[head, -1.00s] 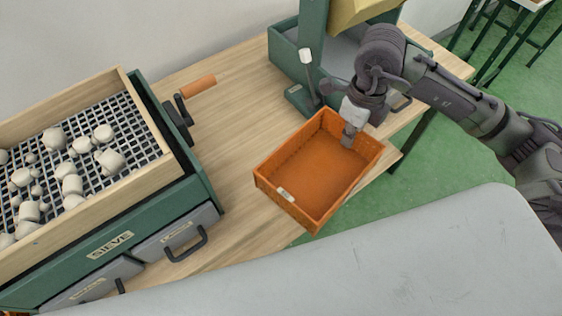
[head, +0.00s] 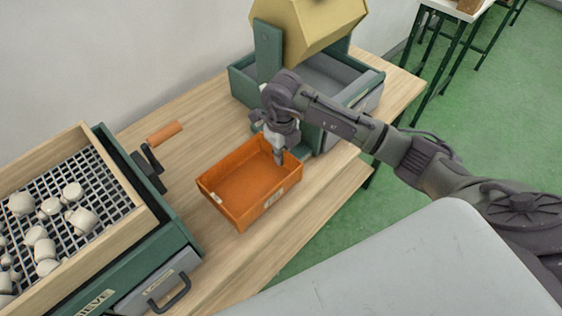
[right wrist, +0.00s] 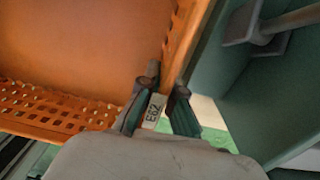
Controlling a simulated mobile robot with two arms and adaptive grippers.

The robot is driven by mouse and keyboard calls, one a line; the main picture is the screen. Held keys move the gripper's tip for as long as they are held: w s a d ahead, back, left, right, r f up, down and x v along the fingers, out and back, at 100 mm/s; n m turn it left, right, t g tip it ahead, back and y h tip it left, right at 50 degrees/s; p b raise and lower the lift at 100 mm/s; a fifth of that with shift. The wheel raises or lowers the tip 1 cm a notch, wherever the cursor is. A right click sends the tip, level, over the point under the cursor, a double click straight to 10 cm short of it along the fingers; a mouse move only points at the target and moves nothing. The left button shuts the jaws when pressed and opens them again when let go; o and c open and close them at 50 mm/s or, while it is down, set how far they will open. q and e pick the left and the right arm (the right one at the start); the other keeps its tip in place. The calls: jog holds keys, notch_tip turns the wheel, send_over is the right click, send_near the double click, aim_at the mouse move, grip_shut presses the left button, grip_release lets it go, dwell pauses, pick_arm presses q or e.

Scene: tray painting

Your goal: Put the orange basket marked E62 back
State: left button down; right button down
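The orange basket (head: 256,207) is over the wooden table, between the sieve unit and the green machine, and looks empty. I cannot tell whether its bottom touches the tabletop. My right gripper (head: 279,158) is at the basket's far right wall, with its fingers pointing down. My left gripper is not in view.
The green machine (head: 243,86) with a yellow hopper (head: 305,25) stands close behind the basket. The sieve unit (head: 120,262) with white pieces is at the left, beside an orange-handled tool (head: 164,133). Bare tabletop (head: 195,150) lies left of the basket.

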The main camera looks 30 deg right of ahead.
notch_tip(320, 180, down, 3)
jog(key=shift+s+f+p, duration=0.1)
jog(key=shift+f+p, duration=0.1)
jog(key=shift+p, duration=0.15)
jog(key=shift+f, duration=0.1)
jog(key=shift+f, duration=0.15)
jog(key=c, duration=1.3)
grip_release()
